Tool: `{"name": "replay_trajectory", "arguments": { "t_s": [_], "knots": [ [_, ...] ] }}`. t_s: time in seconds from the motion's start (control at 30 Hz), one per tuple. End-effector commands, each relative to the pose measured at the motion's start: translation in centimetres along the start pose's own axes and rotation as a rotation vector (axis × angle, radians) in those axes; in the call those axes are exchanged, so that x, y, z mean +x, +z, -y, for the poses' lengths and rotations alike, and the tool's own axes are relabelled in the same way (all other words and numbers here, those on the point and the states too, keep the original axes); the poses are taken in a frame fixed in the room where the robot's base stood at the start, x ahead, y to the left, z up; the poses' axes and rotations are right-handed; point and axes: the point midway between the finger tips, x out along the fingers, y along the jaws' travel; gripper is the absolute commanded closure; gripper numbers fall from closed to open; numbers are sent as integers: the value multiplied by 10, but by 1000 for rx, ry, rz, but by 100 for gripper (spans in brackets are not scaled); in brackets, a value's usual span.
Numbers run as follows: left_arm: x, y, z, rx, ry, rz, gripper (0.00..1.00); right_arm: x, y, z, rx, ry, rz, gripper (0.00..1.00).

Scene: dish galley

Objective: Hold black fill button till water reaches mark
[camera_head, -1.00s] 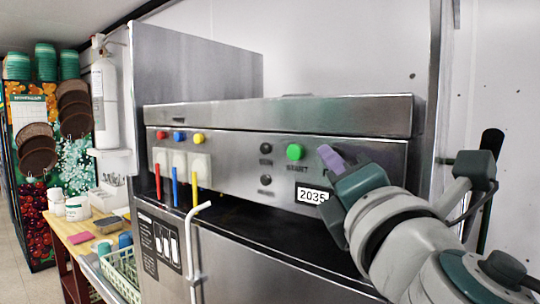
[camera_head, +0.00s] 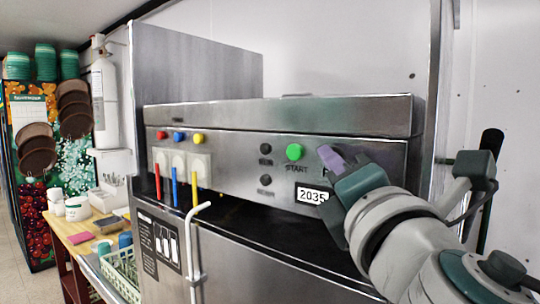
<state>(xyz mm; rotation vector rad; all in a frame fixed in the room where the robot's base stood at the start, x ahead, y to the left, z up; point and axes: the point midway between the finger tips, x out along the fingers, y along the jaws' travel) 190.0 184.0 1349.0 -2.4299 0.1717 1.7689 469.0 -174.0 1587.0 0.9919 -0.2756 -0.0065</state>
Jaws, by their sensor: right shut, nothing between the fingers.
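My right gripper (camera_head: 329,158) is shut and empty. Its purple fingertips are at the steel control panel (camera_head: 228,178), right of the green START button (camera_head: 294,152). A label beginning with "F" shows just below the fingertips, and any button above it is hidden behind them. I cannot tell whether the fingertips press it. Two other black buttons show, an upper one (camera_head: 266,148) and a lower one (camera_head: 265,180), left of the gripper. No water or level mark is in view. My left gripper is not in view.
The steel machine carries red, blue and yellow knobs (camera_head: 198,138) and a 2035 plate (camera_head: 311,195). A white pipe (camera_head: 192,240) stands in front. A wooden side table (camera_head: 85,238) and green basket (camera_head: 122,272) are at left. A white wall closes the right.

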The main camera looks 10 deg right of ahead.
Motion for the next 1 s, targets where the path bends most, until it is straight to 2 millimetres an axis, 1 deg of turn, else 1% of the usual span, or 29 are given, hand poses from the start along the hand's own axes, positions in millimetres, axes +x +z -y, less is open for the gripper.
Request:
{"name": "replay_trajectory", "arguments": {
  "t_s": [0.4,0.77,1.0],
  "knots": [
    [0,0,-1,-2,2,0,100,0,0,0,0,-2,2,100],
    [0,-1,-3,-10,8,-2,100,-12,-8,-8,0,-1,1,100],
    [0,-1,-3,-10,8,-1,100,-12,-9,-9,0,0,0,100]
  ]
}}
